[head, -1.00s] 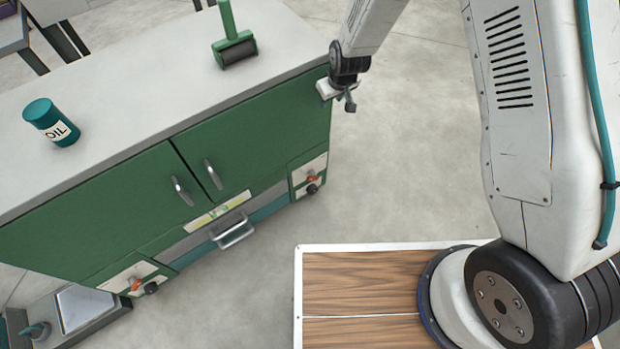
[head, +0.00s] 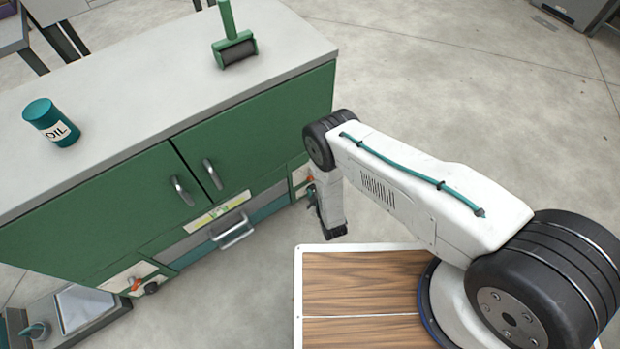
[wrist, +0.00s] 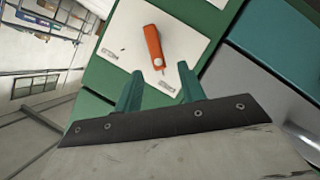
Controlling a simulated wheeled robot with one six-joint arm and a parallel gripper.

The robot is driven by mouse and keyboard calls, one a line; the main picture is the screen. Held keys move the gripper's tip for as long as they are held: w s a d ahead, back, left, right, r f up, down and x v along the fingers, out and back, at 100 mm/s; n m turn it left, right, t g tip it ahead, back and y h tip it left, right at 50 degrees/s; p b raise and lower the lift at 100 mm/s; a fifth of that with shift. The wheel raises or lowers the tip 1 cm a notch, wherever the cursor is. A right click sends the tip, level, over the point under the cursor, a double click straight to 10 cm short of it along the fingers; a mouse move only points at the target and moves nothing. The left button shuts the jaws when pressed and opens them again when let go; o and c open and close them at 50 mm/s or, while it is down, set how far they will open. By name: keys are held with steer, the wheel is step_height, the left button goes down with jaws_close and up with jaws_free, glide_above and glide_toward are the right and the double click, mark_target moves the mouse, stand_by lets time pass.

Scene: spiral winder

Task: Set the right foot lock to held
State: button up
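The right foot lock is a white plate (wrist: 190,30) with an orange lever (wrist: 153,45) on the green cabinet front. In the wrist view the lever's pivot is at its lower end and its handle points up the picture, slightly left. Two small labels sit on the plate, too blurred to read. My gripper (wrist: 158,76) is open and empty, its two teal fingers apart below the lever, with no contact visible. In the head view the lock's orange lever (head: 310,180) is small and my gripper (head: 313,193) is close beside it, partly hidden by my arm.
The green cabinet (head: 90,215) carries an oil can (head: 50,122) and a green roller (head: 235,50) on top. A left foot lock (head: 135,284) and a metal drawer handle (head: 233,232) are on its front. Open floor lies to the right.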

mark_target(311, 180)
steer(key=shift+t+y, duration=0.3)
steer(key=shift+t, duration=0.1)
steer(key=x, duration=0.6)
steer(key=shift+w+f, duration=0.15)
steer(key=shift+w, duration=0.2)
jaws_close()
